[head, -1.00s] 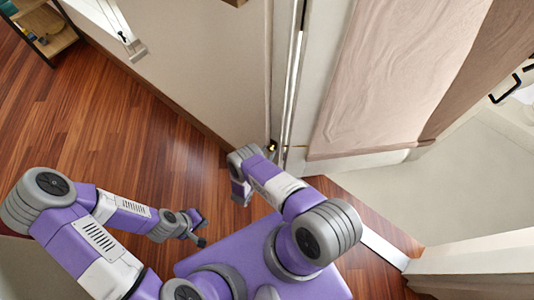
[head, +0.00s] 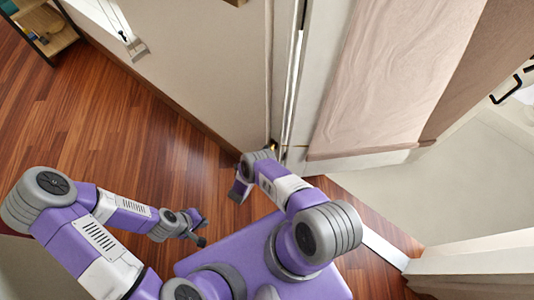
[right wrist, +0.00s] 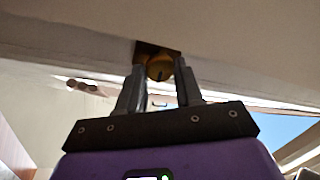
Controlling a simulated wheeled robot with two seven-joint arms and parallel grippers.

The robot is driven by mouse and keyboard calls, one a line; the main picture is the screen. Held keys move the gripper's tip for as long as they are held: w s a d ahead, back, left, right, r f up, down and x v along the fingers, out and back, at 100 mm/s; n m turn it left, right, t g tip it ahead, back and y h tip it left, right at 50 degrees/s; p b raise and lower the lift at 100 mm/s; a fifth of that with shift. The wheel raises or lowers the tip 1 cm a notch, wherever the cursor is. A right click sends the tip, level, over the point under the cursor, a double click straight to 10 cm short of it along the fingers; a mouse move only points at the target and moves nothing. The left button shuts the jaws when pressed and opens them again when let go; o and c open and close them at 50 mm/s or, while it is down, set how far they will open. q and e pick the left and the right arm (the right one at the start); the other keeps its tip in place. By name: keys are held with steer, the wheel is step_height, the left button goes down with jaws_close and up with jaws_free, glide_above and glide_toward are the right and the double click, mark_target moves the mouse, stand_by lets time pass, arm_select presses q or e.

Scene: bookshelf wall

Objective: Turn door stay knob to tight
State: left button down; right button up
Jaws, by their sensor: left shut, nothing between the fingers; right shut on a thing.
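The door stay knob (right wrist: 159,69) is a small brass-coloured knob with a dark slot, set on a dark plate on the pale door's edge in the right wrist view. A bit of brass (head: 274,147) shows low on the door edge in the head view. My right gripper (right wrist: 160,75) has its two fingers on either side of the knob and is shut on it. In the head view my right wrist hides its fingers. My left gripper (head: 203,232) is shut and empty, above the wood floor, well away from the door. I cannot read any tight marking.
A pale wall (head: 190,70) stands left of the door edge. A door panel with a pinkish covering (head: 390,80) stands right of it. A small shelf (head: 50,40) is at the far upper left. The wood floor (head: 120,140) on the left is clear.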

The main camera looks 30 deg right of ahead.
steer(key=shift+m, duration=0.3)
steer(key=o, duration=1)
arm_select(q)
steer(key=shift+a, duration=0.1)
arm_select(e)
steer(key=shift+a, duration=0.1)
